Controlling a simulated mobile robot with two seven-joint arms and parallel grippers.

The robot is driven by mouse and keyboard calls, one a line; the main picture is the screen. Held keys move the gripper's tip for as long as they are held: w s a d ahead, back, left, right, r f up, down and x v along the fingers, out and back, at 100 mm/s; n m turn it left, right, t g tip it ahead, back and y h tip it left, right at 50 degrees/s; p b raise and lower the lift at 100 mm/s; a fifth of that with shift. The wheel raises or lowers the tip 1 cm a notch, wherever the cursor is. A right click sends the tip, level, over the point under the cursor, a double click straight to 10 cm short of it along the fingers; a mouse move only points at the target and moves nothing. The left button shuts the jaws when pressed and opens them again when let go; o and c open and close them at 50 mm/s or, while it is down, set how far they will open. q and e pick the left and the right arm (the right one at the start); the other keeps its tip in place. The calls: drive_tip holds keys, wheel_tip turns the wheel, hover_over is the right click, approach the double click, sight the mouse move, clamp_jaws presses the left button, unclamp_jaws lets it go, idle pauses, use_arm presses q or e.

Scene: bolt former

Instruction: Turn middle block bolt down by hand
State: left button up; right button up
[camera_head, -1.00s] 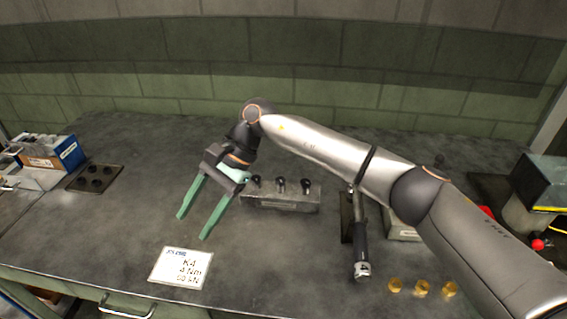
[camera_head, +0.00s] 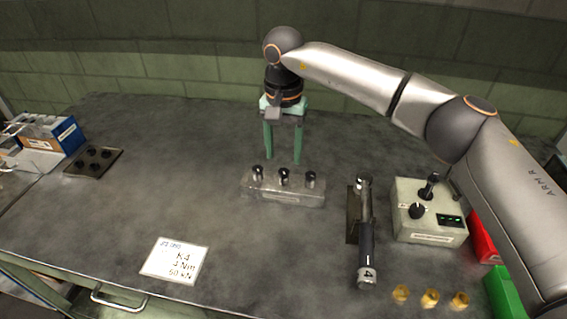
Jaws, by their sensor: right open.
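A grey block (camera_head: 284,196) sits on the workbench with three dark bolts standing in a row along its top. The middle bolt (camera_head: 284,177) stands upright between the left bolt (camera_head: 257,174) and the right bolt (camera_head: 310,179). My right gripper (camera_head: 283,162) is open, with its green fingers pointing down above and behind the block. Its fingertips appear to lie on either side of the middle bolt in the picture, but apart from it. Nothing is between the fingers. My left gripper is not in view.
A torque wrench (camera_head: 366,240) lies on a dark holder right of the block. A control box (camera_head: 430,212) stands further right, with brass pieces (camera_head: 430,298) at the front. The bench's left middle is clear.

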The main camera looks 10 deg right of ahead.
sight(283, 171)
drive_tip(key=shift+f, duration=2.1)
drive_tip(key=shift+c, duration=0.2)
clamp_jaws()
